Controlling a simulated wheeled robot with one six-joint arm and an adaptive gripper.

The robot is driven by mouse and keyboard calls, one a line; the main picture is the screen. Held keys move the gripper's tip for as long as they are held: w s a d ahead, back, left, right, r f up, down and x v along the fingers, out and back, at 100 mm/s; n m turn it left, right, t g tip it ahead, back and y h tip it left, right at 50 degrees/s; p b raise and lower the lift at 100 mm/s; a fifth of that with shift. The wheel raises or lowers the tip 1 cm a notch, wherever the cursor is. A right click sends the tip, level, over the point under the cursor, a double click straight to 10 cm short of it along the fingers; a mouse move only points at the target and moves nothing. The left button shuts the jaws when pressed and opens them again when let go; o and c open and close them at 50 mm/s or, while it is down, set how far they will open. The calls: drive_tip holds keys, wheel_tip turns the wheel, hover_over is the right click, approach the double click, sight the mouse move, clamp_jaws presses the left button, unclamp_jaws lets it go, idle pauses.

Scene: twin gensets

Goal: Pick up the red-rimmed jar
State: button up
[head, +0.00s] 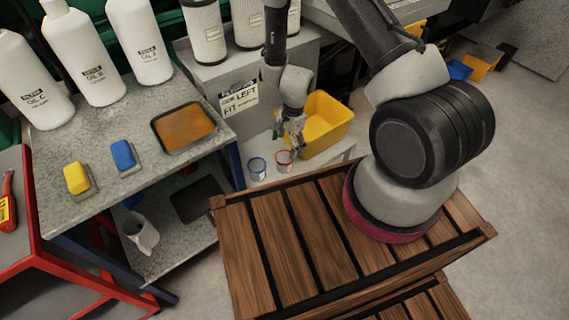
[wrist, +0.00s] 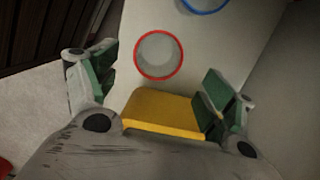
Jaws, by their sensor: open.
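The red-rimmed jar (head: 284,161) is a small clear jar standing on a pale low shelf, in front of the yellow bin. In the wrist view the red-rimmed jar (wrist: 159,55) shows from above as a red ring, between and beyond my fingers. My gripper (head: 291,136) is open and empty, just above the jar in the head view; its green-padded fingers (wrist: 160,88) are spread wide in the wrist view. I see no contact with the jar. A blue-rimmed jar (head: 257,168) stands to the left of it, and its rim (wrist: 205,3) is cut off by the top edge of the wrist view.
The yellow bin (head: 326,124) stands close behind and right of the jar. A grey box labelled left (head: 262,84) rises behind. A bench (head: 150,170) with bottles, a tray and sponges is on the left. My wooden-slatted base lies in front.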

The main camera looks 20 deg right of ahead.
sight(284, 157)
drive_tip(key=f, duration=0.2)
drive_tip(key=a+f, duration=0.1)
drive_tip(key=f, duration=0.3)
drive_tip(key=shift+s+a+f, duration=0.15)
drive_tip(key=shift+s+f, duration=0.1)
drive_tip(key=shift+s, duration=0.1)
drive_tip(key=c, duration=1.1)
